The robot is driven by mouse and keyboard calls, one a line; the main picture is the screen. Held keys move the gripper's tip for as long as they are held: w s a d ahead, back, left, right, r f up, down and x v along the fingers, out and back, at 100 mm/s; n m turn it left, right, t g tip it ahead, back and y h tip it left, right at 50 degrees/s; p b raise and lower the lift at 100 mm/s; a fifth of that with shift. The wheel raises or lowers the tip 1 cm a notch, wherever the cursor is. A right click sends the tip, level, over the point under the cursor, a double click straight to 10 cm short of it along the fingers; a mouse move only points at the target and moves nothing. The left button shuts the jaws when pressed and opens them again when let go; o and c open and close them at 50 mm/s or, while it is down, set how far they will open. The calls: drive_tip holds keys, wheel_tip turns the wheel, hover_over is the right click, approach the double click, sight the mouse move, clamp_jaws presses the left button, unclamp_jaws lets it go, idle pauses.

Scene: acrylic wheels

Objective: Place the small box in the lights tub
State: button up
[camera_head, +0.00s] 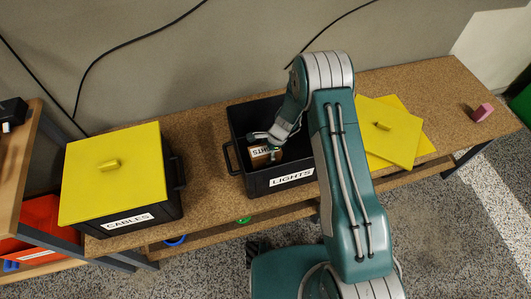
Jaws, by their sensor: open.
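The lights tub (235,125) is a black open tub with a white LIGHTS label, in the middle of the cork-coloured bench. The small box (257,161), brown with a white label, shows inside the tub's outline, toward its front left. My gripper (268,142) reaches down over the tub from the right and is open, right at the small box. Whether its fingers touch the box cannot be told. My arm hides the right part of the tub.
A black cables tub (173,206) with a yellow lid (112,175) stands at the left. Two flat yellow lids (400,140) lie overlapping to the right. A pink block (482,112) sits at the bench's far right. The bench top (205,190) is bare between the tubs.

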drive_tip(key=v, duration=1.2)
drive_tip(key=shift+d+r, duration=0.1)
drive_tip(key=shift+r, duration=0.1)
drive_tip(key=s+d+r+n+t+h, duration=0.15)
drive_tip(key=s+r+n, duration=0.25)
drive_tip(key=r, duration=0.7)
drive_tip(key=s+d+r+n+t, duration=0.1)
drive_tip(key=s+d+r+n, duration=0.2)
drive_tip(key=r, duration=0.8)
drive_tip(key=s+d+r+n+t+h, duration=0.1)
drive_tip(key=s+r+n, duration=0.1)
drive_tip(key=s, duration=0.4)
drive_tip(key=s+d+r+n+t, duration=0.2)
drive_tip(key=s+r+n, duration=0.1)
drive_tip(key=s+r, duration=0.2)
drive_tip(key=s+d+r+n+t+h, duration=0.1)
drive_tip(key=s+r, duration=0.3)
drive_tip(key=s, duration=0.4)
drive_tip(key=shift+s+d+r+n+h, duration=0.2)
drive_tip(key=shift+s+d+n+h, duration=0.2)
drive_tip(key=shift+d+n, duration=0.45)
drive_tip(key=shift+a, duration=0.1)
